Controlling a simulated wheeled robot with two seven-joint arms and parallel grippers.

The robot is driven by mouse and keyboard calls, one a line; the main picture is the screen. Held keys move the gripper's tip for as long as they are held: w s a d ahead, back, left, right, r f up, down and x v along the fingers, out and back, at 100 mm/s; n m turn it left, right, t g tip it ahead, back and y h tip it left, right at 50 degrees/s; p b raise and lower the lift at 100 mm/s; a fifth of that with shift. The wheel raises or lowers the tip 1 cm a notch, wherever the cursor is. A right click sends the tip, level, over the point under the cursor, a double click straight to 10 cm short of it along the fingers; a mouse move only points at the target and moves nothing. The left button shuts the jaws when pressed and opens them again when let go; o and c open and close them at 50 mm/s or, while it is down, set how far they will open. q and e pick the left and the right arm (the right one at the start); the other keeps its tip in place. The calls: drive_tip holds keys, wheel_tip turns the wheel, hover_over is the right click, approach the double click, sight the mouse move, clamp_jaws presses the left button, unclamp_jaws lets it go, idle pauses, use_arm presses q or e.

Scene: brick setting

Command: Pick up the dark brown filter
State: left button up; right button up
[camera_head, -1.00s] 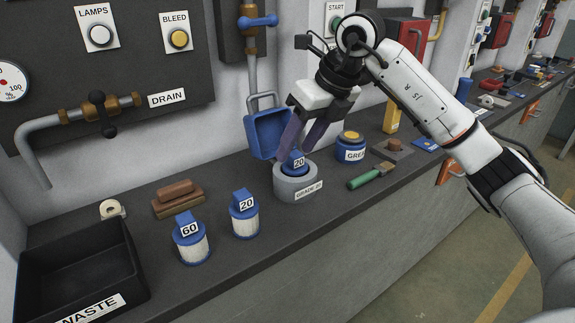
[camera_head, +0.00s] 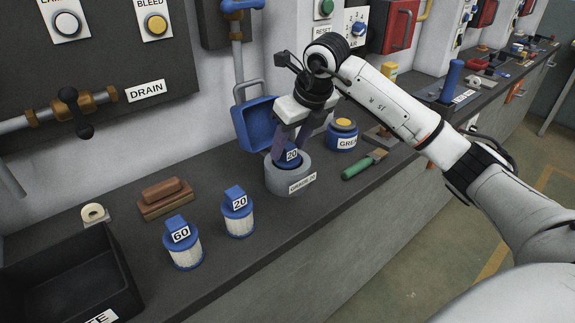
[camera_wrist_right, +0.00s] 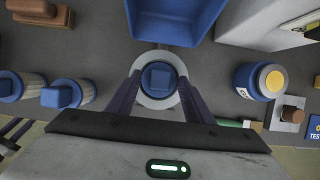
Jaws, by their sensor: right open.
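A filter with a blue square cap labelled 20 (camera_head: 291,155) sits in a round grey holder (camera_head: 288,183) on the bench. Its body is hidden inside the holder, so no dark brown shows. My right gripper (camera_head: 288,150) points down over it, open, with one finger on each side of the cap. The right wrist view shows the same blue cap (camera_wrist_right: 160,77) between the two fingers, inside the grey ring. Two other filters with pale pleated bodies and blue caps stand to the left, labelled 20 (camera_head: 237,212) and 60 (camera_head: 183,243). My left gripper is not in view.
A black waste bin (camera_head: 115,275) stands at the left. A brown block (camera_head: 165,197) and a tape roll (camera_head: 93,212) lie near the wall. A blue bin (camera_head: 256,122) is behind the holder. A grease tin (camera_head: 342,134) and a green-handled tool (camera_head: 362,167) are to its right.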

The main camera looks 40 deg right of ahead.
drive_tip(key=shift+f, duration=0.15)
clamp_jaws()
drive_tip(key=shift+w, duration=0.1)
